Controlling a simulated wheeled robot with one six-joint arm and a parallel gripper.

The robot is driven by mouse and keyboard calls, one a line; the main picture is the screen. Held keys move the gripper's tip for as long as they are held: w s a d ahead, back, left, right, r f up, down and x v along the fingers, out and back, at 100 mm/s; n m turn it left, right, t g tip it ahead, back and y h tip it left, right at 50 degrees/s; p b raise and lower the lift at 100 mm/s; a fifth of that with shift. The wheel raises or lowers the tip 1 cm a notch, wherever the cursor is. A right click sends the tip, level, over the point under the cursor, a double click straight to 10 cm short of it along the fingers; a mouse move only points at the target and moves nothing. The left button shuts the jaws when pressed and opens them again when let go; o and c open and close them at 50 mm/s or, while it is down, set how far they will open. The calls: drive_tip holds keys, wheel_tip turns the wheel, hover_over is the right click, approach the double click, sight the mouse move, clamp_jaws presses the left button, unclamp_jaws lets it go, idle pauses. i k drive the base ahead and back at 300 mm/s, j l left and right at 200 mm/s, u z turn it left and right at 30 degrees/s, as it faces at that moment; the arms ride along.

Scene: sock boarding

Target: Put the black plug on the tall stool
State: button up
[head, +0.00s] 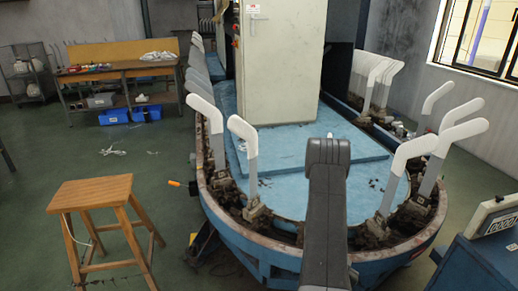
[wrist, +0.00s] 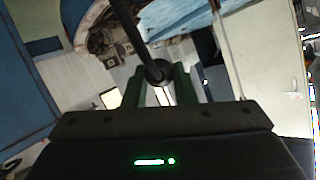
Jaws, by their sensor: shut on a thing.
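The tall stool (head: 90,192) is wooden, with a square seat and splayed legs, and stands on the green floor at the left of the head view. Its seat looks bare. My gripper (wrist: 160,80) shows in the wrist view with its two green fingers on either side of a black thing, which I take as the black plug (wrist: 157,72). It has a rounded end at the fingers and a long dark shaft or cable running up and to the left. The fingers are shut on it. In the head view the gripper and plug are hidden.
A blue oval boarding machine (head: 222,225) with upright white-grey forms fills the middle and right. A workbench (head: 118,72) stands at the back left. A thin cable (head: 112,150) lies on the floor. Floor around the stool is mostly clear; an orange-handled part (head: 174,183) juts from the machine.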

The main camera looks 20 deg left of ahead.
sight(91, 192)
drive_tip(key=k+j, duration=0.5)
drive_tip(key=k, duration=0.15)
drive_tip(key=k+j+z, duration=0.3)
drive_tip(key=k+j, duration=0.9)
drive_tip(key=j, duration=0.45)
drive_tip(key=k+j+z, duration=0.15)
drive_tip(key=j, duration=0.75)
drive_tip(key=k+j+z, duration=0.15)
drive_tip(key=j, duration=0.75)
drive_tip(key=i+j, duration=0.25)
drive_tip(key=j, duration=0.15)
drive_tip(key=i+j+z, duration=0.15)
drive_tip(key=i+j, duration=0.4)
drive_tip(key=j, duration=0.25)
drive_tip(key=i+j+z, duration=0.15)
drive_tip(key=j, duration=0.3)
drive_tip(key=i, duration=0.1)
